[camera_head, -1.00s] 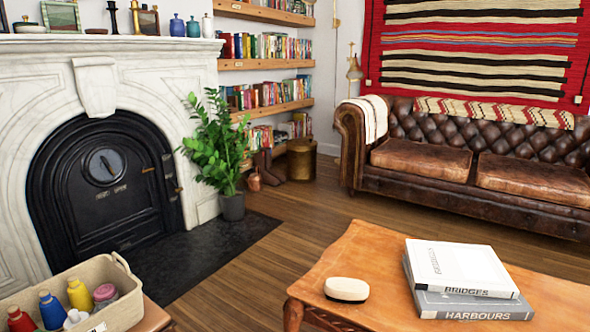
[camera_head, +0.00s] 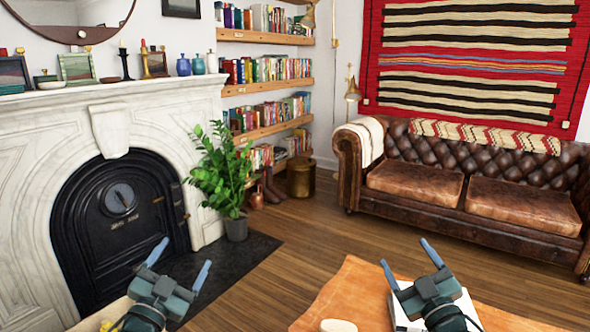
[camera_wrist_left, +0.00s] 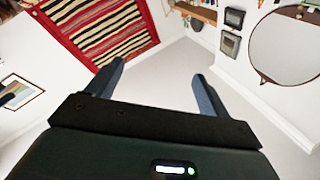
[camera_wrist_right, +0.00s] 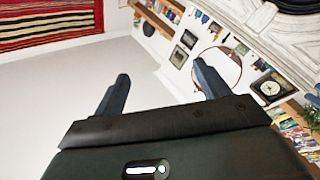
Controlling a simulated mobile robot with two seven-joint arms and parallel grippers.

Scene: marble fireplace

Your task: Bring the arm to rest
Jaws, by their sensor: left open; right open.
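My left gripper (camera_head: 179,266) is raised at the bottom of the head view, in front of the fireplace hearth. Its two blue fingers are apart with nothing between them. My right gripper (camera_head: 408,264) is raised over the wooden table's area, also with fingers apart and empty. The left wrist view shows the left fingers (camera_wrist_left: 160,82) spread against the wall and ceiling. The right wrist view shows the right fingers (camera_wrist_right: 160,84) spread the same way. Neither gripper touches anything that I can see.
A wooden table (camera_head: 350,289) stands at the bottom, with a pale oval object (camera_head: 338,326) and books (camera_head: 466,310) partly hidden by my right gripper. A basket's edge shows at bottom left. A leather sofa (camera_head: 440,185), a plant (camera_head: 217,168) and a marble fireplace (camera_head: 45,160) stand farther off. Open floor lies between.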

